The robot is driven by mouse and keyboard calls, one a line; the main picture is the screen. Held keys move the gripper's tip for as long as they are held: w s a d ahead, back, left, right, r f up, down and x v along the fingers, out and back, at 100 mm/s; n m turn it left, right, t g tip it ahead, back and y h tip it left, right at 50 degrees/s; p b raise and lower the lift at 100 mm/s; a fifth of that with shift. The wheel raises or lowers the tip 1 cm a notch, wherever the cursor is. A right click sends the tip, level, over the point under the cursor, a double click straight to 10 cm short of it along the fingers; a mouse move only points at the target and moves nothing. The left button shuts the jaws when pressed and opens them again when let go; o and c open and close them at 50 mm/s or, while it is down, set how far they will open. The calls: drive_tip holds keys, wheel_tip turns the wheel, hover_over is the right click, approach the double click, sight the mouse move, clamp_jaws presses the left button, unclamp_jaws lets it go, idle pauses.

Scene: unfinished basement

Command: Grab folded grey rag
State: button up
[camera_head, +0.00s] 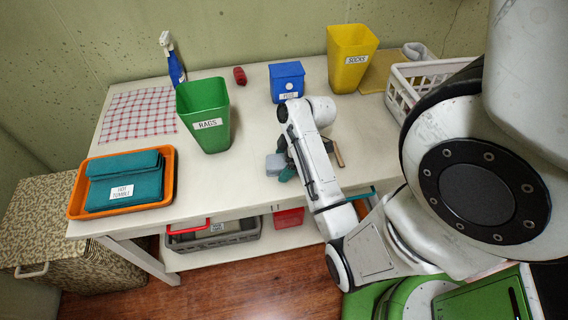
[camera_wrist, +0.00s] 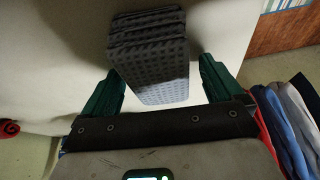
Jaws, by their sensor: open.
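The folded grey rag (camera_wrist: 148,45) has a dimpled weave and lies on the pale tabletop in the wrist view. In the head view a grey patch that looks like it (camera_head: 274,163) shows beside my arm, partly hidden. My gripper (camera_wrist: 160,66) is open, with one dark green finger on each side of the rag's near part. Whether the fingertips are down at the rag's height, I cannot tell. In the head view my gripper (camera_head: 287,172) is mostly hidden by my arm.
A green RAGS bin (camera_head: 204,115), blue box (camera_head: 287,82), yellow SOCKS bin (camera_head: 350,58) and white basket (camera_head: 408,95) stand on the table. An orange tray (camera_head: 75,205) holds teal towels. A small wooden-looking piece (camera_head: 338,154) lies right of my gripper. Several coloured cloths (camera_wrist: 288,125) show at right.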

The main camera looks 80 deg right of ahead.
drive_tip(key=shift+f, duration=0.1)
drive_tip(key=c, duration=1)
drive_tip(key=shift+c, duration=0.2)
